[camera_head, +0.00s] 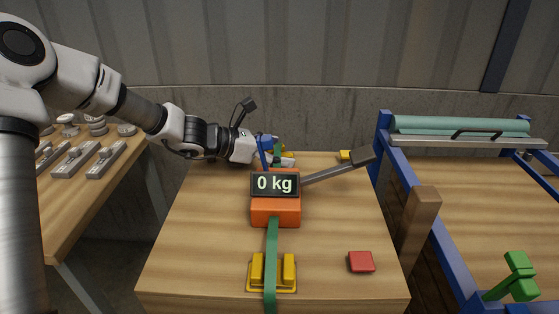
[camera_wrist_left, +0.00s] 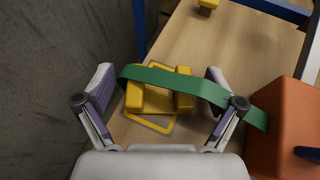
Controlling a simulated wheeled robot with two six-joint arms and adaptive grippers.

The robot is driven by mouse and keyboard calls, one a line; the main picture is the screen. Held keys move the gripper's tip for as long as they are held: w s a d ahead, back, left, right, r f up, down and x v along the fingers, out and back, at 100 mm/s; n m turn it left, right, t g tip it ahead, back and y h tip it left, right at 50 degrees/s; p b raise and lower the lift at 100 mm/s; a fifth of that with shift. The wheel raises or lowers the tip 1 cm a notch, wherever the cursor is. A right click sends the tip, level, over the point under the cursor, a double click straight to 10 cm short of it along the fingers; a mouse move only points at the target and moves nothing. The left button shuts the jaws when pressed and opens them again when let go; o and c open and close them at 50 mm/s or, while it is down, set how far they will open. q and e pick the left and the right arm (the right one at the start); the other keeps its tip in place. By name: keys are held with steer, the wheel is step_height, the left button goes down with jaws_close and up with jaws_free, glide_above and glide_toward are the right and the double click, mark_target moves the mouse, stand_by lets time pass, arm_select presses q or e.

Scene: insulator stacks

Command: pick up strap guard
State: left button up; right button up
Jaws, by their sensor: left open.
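The yellow strap guard (camera_wrist_left: 148,98) lies on the wooden table at the far side of the orange box, with a green strap (camera_wrist_left: 165,80) passing over it. My left gripper (camera_wrist_left: 160,82) is open, its two fingers on either side of the guard and strap. I cannot tell whether they touch. In the head view this guard is mostly hidden behind the display and my left gripper (camera_head: 280,157). A second yellow guard (camera_head: 271,274) sits at the table's front, with the green strap (camera_head: 272,235) running between its two blocks. My right gripper is not in view.
An orange box (camera_head: 276,210) with a "0 kg" display (camera_head: 275,184) and a grey lever (camera_head: 335,171) stands mid-table. A red block (camera_head: 361,261) and a small yellow piece (camera_head: 345,155) lie to the right. A blue frame (camera_head: 425,215) borders the right side.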

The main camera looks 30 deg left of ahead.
arm_select(q)
steer(key=shift+s+a+r, duration=0.1)
steer(key=shift+c, duration=1)
steer(key=c, duration=0.9)
